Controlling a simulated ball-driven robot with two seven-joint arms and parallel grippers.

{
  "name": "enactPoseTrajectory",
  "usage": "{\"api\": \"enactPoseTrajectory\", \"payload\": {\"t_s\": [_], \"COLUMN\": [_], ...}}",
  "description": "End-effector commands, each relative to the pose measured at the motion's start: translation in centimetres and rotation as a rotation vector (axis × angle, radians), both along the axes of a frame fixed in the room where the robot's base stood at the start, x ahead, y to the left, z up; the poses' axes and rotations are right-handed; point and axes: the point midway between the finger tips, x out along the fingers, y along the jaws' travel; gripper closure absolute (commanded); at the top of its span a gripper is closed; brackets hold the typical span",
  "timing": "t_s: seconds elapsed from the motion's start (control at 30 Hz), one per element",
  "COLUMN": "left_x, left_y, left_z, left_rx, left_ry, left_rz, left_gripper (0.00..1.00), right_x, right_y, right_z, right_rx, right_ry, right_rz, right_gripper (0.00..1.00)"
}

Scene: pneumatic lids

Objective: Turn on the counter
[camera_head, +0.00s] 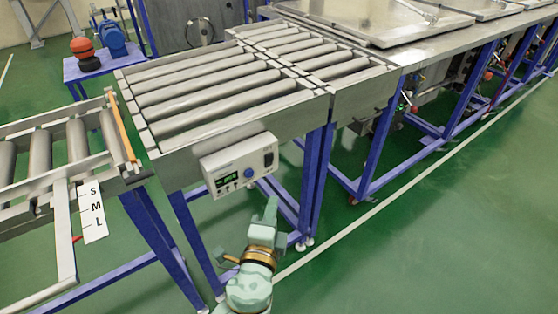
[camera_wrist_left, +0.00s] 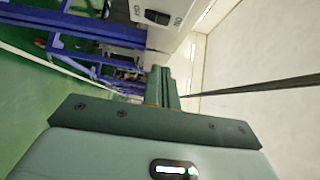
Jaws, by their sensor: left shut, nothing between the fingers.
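My left gripper (camera_head: 271,205) is shut and empty, below and slightly right of the counter in the head view. In the left wrist view its closed fingers (camera_wrist_left: 160,80) point towards the pale panel, with a gap apparent. My right gripper is not in view.
The roller conveyor (camera_head: 170,143) stands on blue legs behind the counter. A second roller section (camera_head: 50,185) with an S-M-L label plate (camera_head: 93,212) is at left. A metal-topped line runs right. Green floor (camera_head: 440,220) is free at right.

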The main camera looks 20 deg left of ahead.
Motion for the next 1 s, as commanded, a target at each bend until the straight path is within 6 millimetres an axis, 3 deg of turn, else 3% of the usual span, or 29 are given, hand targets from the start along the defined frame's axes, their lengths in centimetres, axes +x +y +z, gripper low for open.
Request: {"api": "enactPoseTrajectory", "payload": {"t_s": [0.27, 0.43, 0.87, 1.0], "left_x": [0.1, 1.3, 10.0, 11.3], "left_y": [0.0, 0.1, 1.2, 3.0], "left_z": [0.0, 0.0, -0.1, -0.1], "left_rx": [0.0, 0.0, 0.001, 0.002], "left_ry": [0.001, -0.001, 0.0, 0.001], "left_rz": [0.0, 0.0, -0.001, 0.001], "left_gripper": [1.0, 1.0, 1.0, 1.0], "right_x": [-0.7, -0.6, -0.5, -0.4], "right_y": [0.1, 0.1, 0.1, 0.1], "right_z": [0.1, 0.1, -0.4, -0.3], "right_rx": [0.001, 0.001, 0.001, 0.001], "right_ry": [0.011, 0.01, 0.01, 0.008], "right_rz": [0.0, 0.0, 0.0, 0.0], "right_gripper": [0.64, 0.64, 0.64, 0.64]}}
